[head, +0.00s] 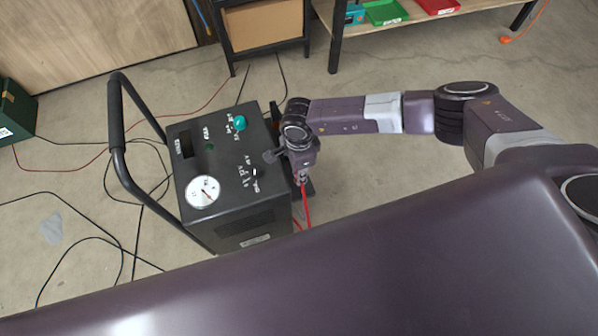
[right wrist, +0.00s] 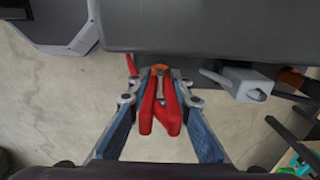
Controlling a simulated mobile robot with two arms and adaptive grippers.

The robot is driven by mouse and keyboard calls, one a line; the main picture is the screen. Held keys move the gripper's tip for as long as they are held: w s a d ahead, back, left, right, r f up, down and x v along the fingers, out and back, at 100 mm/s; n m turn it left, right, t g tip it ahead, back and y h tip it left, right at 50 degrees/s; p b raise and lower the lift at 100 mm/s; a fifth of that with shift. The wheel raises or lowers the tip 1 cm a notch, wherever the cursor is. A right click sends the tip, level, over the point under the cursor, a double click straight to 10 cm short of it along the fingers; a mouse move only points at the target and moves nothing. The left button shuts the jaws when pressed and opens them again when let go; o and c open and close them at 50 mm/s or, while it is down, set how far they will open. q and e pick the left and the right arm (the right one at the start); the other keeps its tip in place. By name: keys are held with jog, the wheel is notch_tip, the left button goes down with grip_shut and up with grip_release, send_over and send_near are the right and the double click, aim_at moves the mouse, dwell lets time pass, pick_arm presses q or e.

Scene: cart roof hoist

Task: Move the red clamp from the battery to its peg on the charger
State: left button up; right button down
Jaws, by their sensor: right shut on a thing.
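The red clamp (right wrist: 160,108) is between the fingers of my right gripper (right wrist: 160,82), its handles pointing toward the camera. An orange-copper part shows at its far end, close against the dark charger (right wrist: 200,30); I cannot tell whether it is on a peg. In the head view, my right gripper (head: 302,178) is at the right side of the charger (head: 243,212), and a red cable (head: 306,207) hangs below it. The clamp itself is mostly hidden there. I cannot make out the battery in either view. My left gripper is not in view.
A pale grey block (right wrist: 246,83) sticks out right of the clamp, with another orange part (right wrist: 291,78) beyond it. The charger has a tall black handle (head: 117,125) and a dial (head: 202,192). Cables lie on the floor. A shelf with trays (head: 388,12) stands behind.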

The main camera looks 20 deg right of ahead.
jog(key=shift+f+b, duration=1.1)
jog(key=shift+f, duration=0.15)
jog(key=c, duration=1.7)
grip_release()
notch_tip(320, 180, up, 12)
jog(key=shift+r, duration=0.1)
